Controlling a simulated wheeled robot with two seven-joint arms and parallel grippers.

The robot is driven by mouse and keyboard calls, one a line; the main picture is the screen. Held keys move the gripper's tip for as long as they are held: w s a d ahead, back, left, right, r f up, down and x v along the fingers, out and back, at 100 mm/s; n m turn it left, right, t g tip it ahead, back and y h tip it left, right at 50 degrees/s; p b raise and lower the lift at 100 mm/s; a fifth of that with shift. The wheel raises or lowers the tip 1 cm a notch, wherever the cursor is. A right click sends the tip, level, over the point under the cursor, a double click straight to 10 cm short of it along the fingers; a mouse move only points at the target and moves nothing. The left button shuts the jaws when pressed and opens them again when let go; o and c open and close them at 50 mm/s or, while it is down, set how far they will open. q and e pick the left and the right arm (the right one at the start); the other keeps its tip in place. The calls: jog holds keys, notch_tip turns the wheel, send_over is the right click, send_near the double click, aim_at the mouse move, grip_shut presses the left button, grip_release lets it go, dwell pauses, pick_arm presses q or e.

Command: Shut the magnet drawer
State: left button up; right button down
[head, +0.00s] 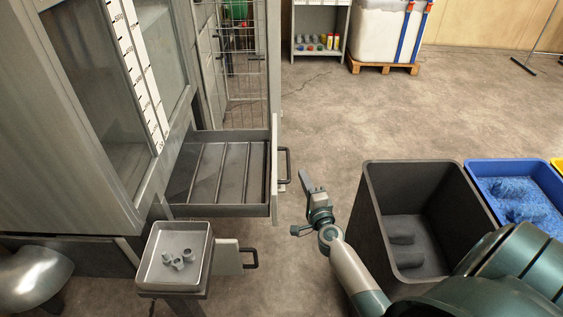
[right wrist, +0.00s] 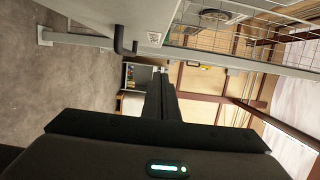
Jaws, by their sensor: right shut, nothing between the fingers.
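The magnet drawer (head: 228,211), a grey drawer with several parallel bars inside, stands pulled out of the tall grey machine in the head view. Its pale front panel (head: 274,165) carries a dark bar handle (head: 286,166) facing right. My right gripper (head: 308,184) is shut and empty, to the right of the handle and apart from it. In the right wrist view the closed fingers (right wrist: 162,100) point away from the camera, and a dark handle (right wrist: 120,42) on a pale panel shows up and left of them. My left gripper is not in view.
Below the drawer, a second pale panel with a handle (head: 250,258) sticks out beside a square tray (head: 147,272) holding several grey pieces. A dark grey bin (head: 366,222) and a blue bin (head: 480,172) stand to the right. The floor beyond the gripper is clear.

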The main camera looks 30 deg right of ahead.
pick_arm(q)
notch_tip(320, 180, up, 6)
jog(key=b, duration=0.2)
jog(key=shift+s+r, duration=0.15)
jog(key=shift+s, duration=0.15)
pick_arm(e)
jog(key=w, duration=1.1)
jog(key=shift+w+a, duration=0.25)
jog(key=shift+w, duration=0.05)
